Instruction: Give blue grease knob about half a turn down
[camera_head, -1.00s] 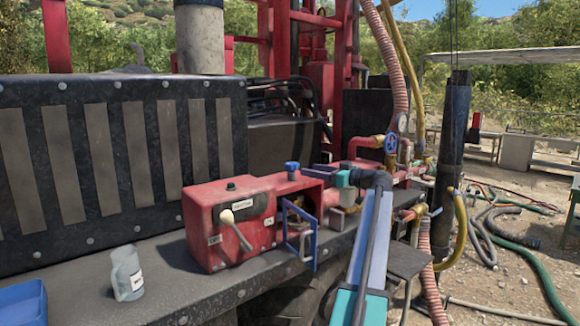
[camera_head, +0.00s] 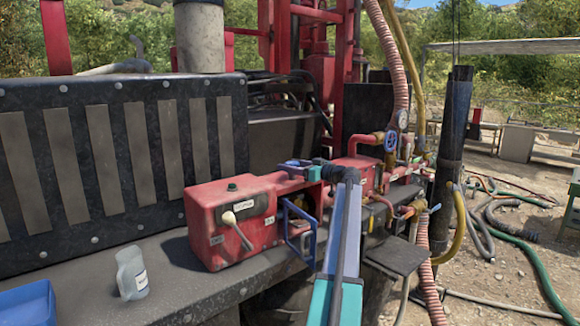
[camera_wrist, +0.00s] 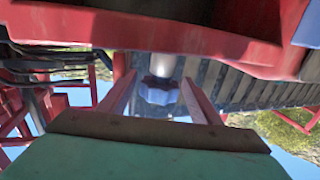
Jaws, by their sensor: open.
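The blue grease knob (camera_wrist: 159,92) shows in the wrist view as a lobed blue knob on a pale stem. It lies between the two fingers of my gripper (camera_wrist: 157,86), with a visible gap on each side. In the head view my gripper (camera_head: 291,168) is at the top of the red pump box (camera_head: 225,235), where the knob sits. The fingers and wrist largely cover the knob there, so I cannot make it out apart from them. My gripper is open, and I see no finger touching the knob.
A lever with a pale handle (camera_head: 231,220) is on the box front. A blue frame (camera_head: 298,220) stands right of it, below my gripper. A grey jug (camera_head: 132,273) and a blue tray (camera_head: 25,308) stand on the deck at left. Pipes and a blue valve wheel (camera_head: 390,141) are at right.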

